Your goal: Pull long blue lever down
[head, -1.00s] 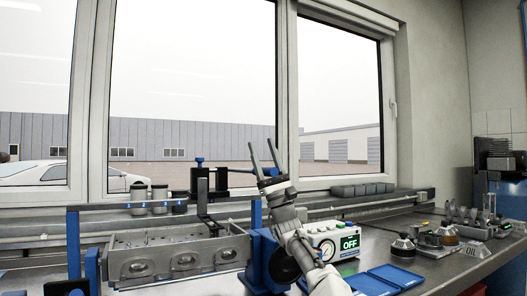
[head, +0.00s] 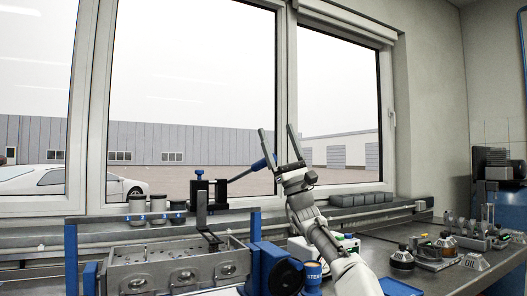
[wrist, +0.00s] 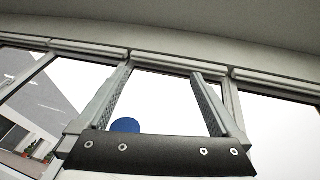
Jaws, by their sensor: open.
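The long blue lever (head: 258,164) slants up to the right from a black fixture (head: 221,192) behind the metal engine block (head: 170,267). Its upper end reaches my gripper (head: 276,129) in the head view and is partly hidden by a finger. My gripper is open, with its fingers pointing up. In the wrist view, a round blue end (wrist: 125,125), likely the lever's, shows between the spread fingers, close to the left one and low near the palm. I cannot tell whether it touches a finger.
Cylindrical pistons (head: 157,207) stand on the blue rack at left. A white control box (head: 345,243) sits partly behind my arm. The window is behind.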

